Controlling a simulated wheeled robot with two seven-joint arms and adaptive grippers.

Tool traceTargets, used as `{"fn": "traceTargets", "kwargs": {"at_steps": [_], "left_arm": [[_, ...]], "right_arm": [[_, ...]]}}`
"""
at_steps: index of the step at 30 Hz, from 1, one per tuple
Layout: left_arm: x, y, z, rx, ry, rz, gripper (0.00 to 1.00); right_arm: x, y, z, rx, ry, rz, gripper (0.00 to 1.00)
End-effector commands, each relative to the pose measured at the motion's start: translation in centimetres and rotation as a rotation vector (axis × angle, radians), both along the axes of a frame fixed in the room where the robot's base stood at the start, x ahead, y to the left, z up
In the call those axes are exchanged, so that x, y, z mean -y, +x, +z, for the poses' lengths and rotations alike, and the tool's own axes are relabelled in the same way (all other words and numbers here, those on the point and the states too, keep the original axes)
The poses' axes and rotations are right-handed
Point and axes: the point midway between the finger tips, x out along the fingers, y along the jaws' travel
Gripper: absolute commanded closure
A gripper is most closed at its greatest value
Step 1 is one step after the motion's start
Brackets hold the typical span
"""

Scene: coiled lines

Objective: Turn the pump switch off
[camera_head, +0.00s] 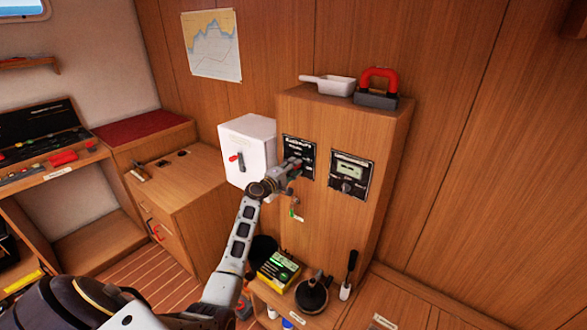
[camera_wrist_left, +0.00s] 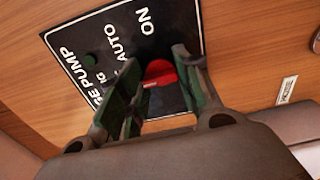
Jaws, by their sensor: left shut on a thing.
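The black pump panel (camera_head: 292,145) is on the front of the tall wooden cabinet, with white lettering. In the left wrist view the panel (camera_wrist_left: 93,62) shows "ON", "AUTO" and part of a word before "PUMP". The red pump switch (camera_wrist_left: 160,72) sits at the panel's lower edge in that view, between my fingers. My left gripper (camera_head: 295,165) is at the panel and shut on the switch; its fingers (camera_wrist_left: 157,88) flank it. The gripper hides most of the switch in the head view. My right gripper is not in view.
A second panel with a display (camera_head: 350,172) is right of the pump panel. A white box with a red lever (camera_head: 247,145) stands left. A small tap (camera_head: 293,205) is below. A white scoop (camera_head: 330,85) and a red-handled block (camera_head: 378,90) rest on the cabinet (camera_head: 340,225).

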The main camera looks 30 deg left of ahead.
Motion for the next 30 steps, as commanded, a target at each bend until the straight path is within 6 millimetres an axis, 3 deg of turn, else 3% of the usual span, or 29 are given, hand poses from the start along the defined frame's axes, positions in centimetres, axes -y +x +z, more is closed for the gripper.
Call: {"fn": "traceTargets", "kwargs": {"at_steps": [4,5,9,23,30], "left_arm": [[-0.1,0.0,0.0,0.001,-0.001,0.003,0.9],[-0.1,0.0,0.0,0.001,-0.001,0.003,0.64],[-0.1,0.0,0.0,0.001,0.0,0.002,0.46],[0.0,-0.2,0.0,0.0,0.001,0.0,0.45],[-0.1,-1.4,-0.1,0.0,0.001,0.001,0.45]], "right_arm": [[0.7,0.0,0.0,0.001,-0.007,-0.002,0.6],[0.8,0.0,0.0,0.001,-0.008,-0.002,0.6],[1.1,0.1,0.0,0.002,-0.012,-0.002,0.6],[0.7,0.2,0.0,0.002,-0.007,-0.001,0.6],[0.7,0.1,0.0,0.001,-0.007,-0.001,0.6]]}}
